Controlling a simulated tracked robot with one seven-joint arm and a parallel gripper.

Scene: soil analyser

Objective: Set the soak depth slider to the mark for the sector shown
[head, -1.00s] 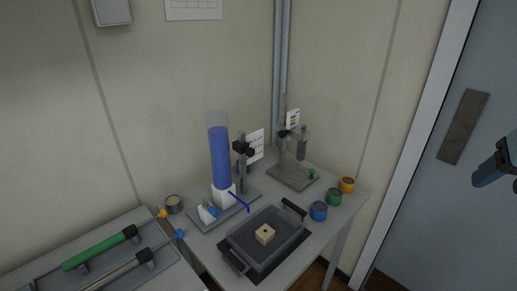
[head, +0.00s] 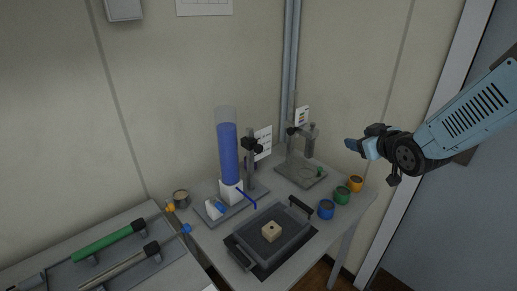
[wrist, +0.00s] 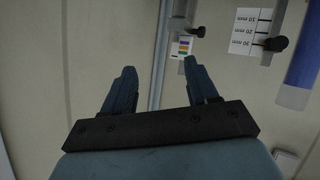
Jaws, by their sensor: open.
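A black slider knob (head: 252,145) sits on an upright post beside the blue-filled column (head: 229,155). A white scale card (head: 264,140) stands behind it. In the wrist view, which is upside down, the card (wrist: 246,32) has marks labelled 10, 20 and 30 mm; the knob (wrist: 276,44) looks close to the 30 mm mark, but the exact reading is unclear. A small card with coloured stripes (head: 302,115) is on the right-hand stand; it also shows in the wrist view (wrist: 185,46). My gripper (head: 351,145) is open and empty in the air, right of both stands.
A black tray (head: 243,240) holding a tan block (head: 270,232) lies at the table front. Blue (head: 326,209), green (head: 342,195) and orange (head: 356,184) pots line the right edge. A left table holds a green-handled tool (head: 108,242). A wall stands behind.

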